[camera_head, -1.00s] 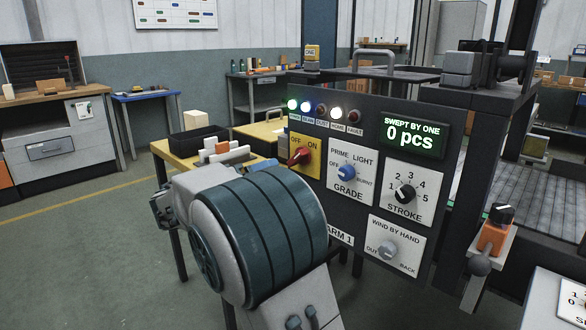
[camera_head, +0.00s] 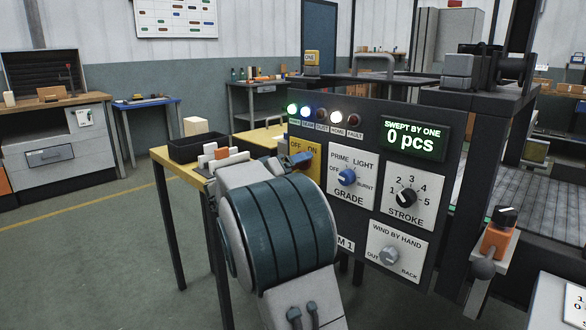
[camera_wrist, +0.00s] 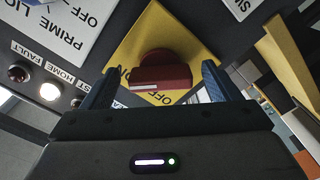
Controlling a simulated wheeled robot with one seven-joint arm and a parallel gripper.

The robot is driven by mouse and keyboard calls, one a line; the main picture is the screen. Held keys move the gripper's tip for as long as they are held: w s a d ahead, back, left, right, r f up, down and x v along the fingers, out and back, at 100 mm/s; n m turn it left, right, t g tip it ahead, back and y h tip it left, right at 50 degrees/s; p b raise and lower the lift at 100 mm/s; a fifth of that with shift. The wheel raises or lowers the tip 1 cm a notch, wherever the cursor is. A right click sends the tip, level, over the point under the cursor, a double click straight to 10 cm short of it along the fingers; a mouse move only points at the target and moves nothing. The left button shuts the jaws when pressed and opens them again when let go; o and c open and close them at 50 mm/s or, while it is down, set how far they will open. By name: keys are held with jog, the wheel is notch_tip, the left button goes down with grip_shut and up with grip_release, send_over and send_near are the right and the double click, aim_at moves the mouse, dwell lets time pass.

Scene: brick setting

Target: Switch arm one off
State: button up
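The red rotary switch (camera_wrist: 162,75) sits on a yellow OFF/ON plate (camera_wrist: 150,35) in the wrist view. Its white mark lies at the lower left of the red handle. My gripper (camera_wrist: 156,80) is open, with one blue finger on each side of the handle and gaps showing. In the head view my gripper (camera_head: 300,159) is in front of the yellow plate (camera_head: 309,180) and hides the red switch. The panel (camera_head: 375,120) carries an "ARM 1" label, partly covered by my arm. Its display (camera_head: 414,136) reads 0 pcs.
Green, blue and white lamps (camera_head: 337,117) are lit above. A yellow table (camera_head: 170,157) with a black tray (camera_head: 198,146) stands left of my gripper.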

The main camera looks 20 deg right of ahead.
jog(key=c, duration=0.9)
jog(key=shift+o, duration=0.2)
jog(key=shift+n, duration=0.4)
jog(key=n+p, duration=0.4)
jog(key=n, duration=0.1)
jog(key=n+p, duration=0.4)
jog(key=n, duration=0.2)
jog(key=r+n+p, duration=0.1)
jog(key=n+p, duration=0.2)
jog(key=n, duration=0.3)
jog(key=shift+a+p, duration=0.1)
jog(key=shift+p, duration=0.3)
jog(key=o, duration=1)
